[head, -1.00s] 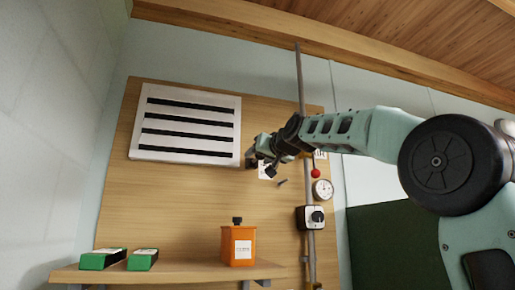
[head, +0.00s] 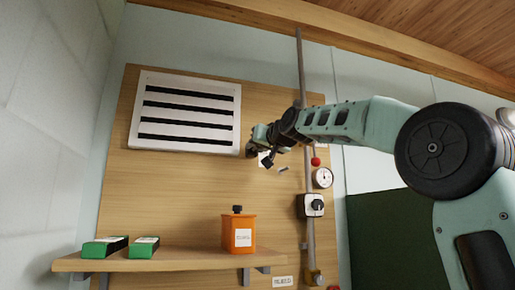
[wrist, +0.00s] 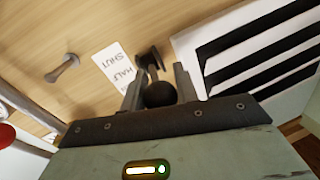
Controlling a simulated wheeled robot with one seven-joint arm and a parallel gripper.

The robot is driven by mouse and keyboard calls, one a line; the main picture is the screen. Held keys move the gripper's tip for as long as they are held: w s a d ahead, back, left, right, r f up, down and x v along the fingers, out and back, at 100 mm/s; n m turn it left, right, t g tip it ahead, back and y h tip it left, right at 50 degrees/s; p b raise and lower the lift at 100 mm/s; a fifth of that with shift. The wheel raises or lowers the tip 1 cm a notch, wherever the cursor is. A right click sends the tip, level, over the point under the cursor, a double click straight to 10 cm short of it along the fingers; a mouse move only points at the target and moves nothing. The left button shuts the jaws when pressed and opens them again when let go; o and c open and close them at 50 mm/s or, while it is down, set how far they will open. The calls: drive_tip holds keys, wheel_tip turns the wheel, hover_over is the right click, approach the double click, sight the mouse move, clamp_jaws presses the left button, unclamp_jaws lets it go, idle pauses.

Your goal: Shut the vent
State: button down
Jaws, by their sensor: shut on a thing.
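The vent (head: 186,97) is a white louvred panel high on the wooden board, and its slots show dark and open. It also shows at the right of the wrist view (wrist: 206,78). A lever with a black ball knob (wrist: 160,95) is mounted beside the vent's edge. My gripper (head: 256,152) is at the vent's lower right corner; in the wrist view its fingers (wrist: 158,86) are shut on the knob, one on each side. A white label (wrist: 113,66) by the lever reads SHUT and HALF, upside down; its last line is hidden behind a finger.
A grey peg (wrist: 62,68) sticks out of the board near the label. A pipe (head: 310,230) with a gauge (head: 322,178), a red knob (head: 315,162) and a switch box (head: 311,206) runs at right. A shelf (head: 185,259) below holds an orange bottle (head: 239,235) and green boxes (head: 105,247).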

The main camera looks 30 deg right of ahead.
drive_tip(key=f+t+b, duration=0.1)
drive_tip(key=b, duration=0.3)
drive_tip(key=f+t+b, duration=0.1)
drive_tip(key=b, duration=0.4)
drive_tip(key=shift+w+d+f+n+t, duration=0.1)
drive_tip(key=shift+w+f+n+t, duration=0.1)
drive_tip(key=shift+f+n+t, duration=0.15)
drive_tip(key=shift+b, duration=0.35)
drive_tip(key=shift+w+d+f+b, duration=0.1)
drive_tip(key=shift+w+f+b, duration=0.25)
drive_tip(key=shift+f+b, duration=0.35)
drive_tip(key=shift+w, duration=0.1)
idle(0.5)
